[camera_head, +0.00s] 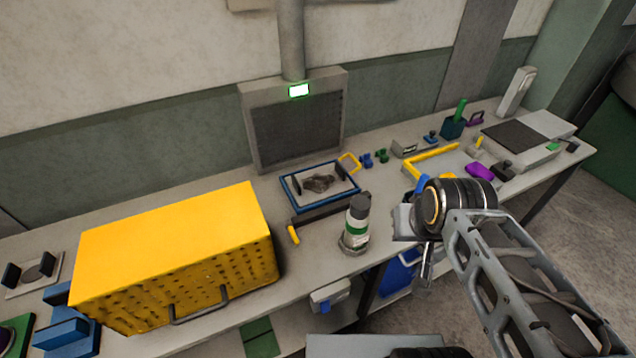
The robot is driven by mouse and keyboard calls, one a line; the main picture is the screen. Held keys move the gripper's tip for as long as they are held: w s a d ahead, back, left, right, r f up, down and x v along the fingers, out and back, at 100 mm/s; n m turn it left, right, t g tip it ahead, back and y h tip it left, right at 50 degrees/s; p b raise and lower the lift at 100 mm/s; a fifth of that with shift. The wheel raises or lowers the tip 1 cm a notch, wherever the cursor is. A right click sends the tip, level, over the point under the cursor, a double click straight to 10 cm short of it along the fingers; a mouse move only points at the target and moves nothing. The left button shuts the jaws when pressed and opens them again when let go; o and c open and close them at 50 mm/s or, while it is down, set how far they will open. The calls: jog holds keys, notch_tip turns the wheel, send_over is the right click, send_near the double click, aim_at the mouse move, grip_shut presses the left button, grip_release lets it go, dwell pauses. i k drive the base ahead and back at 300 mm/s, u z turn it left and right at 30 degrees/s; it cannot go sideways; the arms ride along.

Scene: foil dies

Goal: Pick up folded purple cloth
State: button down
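A small bright purple item (480,171), which looks like the folded purple cloth, lies on the right part of the workbench (390,225). It sits just beyond my arm's dark wrist joint in the picture, beside a small dark block. My gripper (408,222) is at the end of the arm coming from the lower right, over the bench's front edge. It appears left of and nearer than the purple item, and apart from it. Its fingers are small and partly hidden by the wrist, so I cannot tell whether they are open or shut.
A large yellow perforated box (175,262) fills the bench's left. A blue-rimmed tray (320,186), a yellow angle piece (432,158) and a dark blue cup (452,128) stand farther back. Small items crowd around the purple item.

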aim_at(478, 170)
jog(key=z, duration=2.1)
jog(key=i, duration=2.45)
jog(key=u, duration=3.35)
